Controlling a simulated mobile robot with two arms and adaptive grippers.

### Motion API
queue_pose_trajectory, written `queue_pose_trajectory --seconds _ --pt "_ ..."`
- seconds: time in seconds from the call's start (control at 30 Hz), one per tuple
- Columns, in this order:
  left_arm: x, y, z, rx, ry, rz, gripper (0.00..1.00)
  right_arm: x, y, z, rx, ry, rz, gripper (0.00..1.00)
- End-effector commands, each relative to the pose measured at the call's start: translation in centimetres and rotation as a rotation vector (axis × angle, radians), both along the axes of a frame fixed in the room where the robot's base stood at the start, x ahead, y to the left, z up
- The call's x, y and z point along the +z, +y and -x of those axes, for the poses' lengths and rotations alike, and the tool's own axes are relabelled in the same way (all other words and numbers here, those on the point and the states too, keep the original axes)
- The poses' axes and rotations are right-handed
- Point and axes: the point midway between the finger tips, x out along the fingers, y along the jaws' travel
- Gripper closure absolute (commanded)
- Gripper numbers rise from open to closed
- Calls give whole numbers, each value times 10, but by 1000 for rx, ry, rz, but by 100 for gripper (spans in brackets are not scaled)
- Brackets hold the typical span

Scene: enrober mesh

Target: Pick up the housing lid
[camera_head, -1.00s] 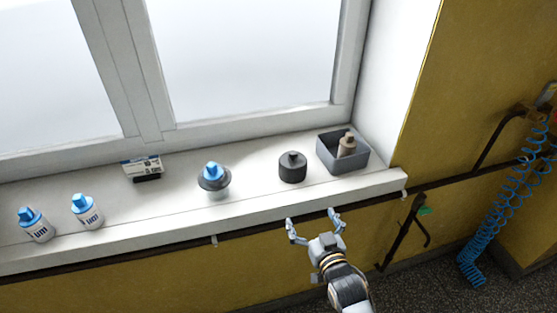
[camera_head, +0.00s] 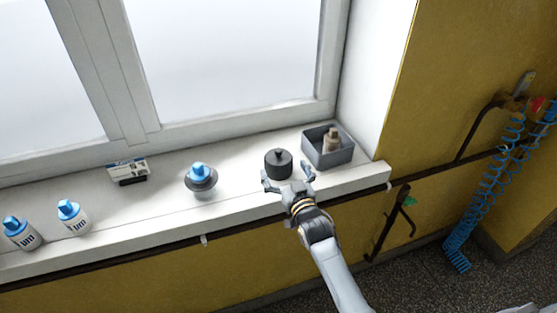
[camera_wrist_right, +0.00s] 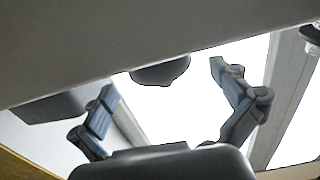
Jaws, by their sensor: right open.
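The housing lid seems to be the dark grey round piece with a small knob (camera_head: 278,161). It stands on the white window sill, left of a grey box. In the right wrist view a dark rounded piece (camera_wrist_right: 160,73), likely the same lid, shows at the top between the finger ends. My right gripper (camera_head: 287,176) is open and empty at the sill's front edge, just in front of the lid. Its fingers are spread to either side, and I see no clear contact. My left gripper is not in view.
The grey box (camera_head: 345,154) holding a beige piece stands close right of the lid. A blue-topped piece on a dark disc (camera_head: 200,180), a small labelled box (camera_head: 127,171) and two blue-capped bottles (camera_head: 72,216) stand left. A blue coiled hose (camera_head: 487,188) hangs right.

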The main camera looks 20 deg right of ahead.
Motion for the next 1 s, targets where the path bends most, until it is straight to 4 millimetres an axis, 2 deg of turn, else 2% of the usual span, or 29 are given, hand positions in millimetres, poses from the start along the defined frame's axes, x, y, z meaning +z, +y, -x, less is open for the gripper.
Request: queue_pose_trajectory --seconds 0.1,0.2,0.5,0.53,0.57,0.77,0.8,1.0 --pt "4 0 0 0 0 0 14 2 0 -18 0 0 -1 0" --pt "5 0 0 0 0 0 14 2 0 -27 0 0 0 0" --pt "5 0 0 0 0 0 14 1 1 -31 0 0 0 0" --pt "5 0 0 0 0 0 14 1 1 -31 0 0 0 2" --pt "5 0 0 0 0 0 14 1 1 -31 0 0 0 8" --pt "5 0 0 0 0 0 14 1 1 -31 0 1 1 49" --pt "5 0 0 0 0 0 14 1 1 -31 0 1 1 52" --pt "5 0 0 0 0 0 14 1 1 -31 0 0 1 52"
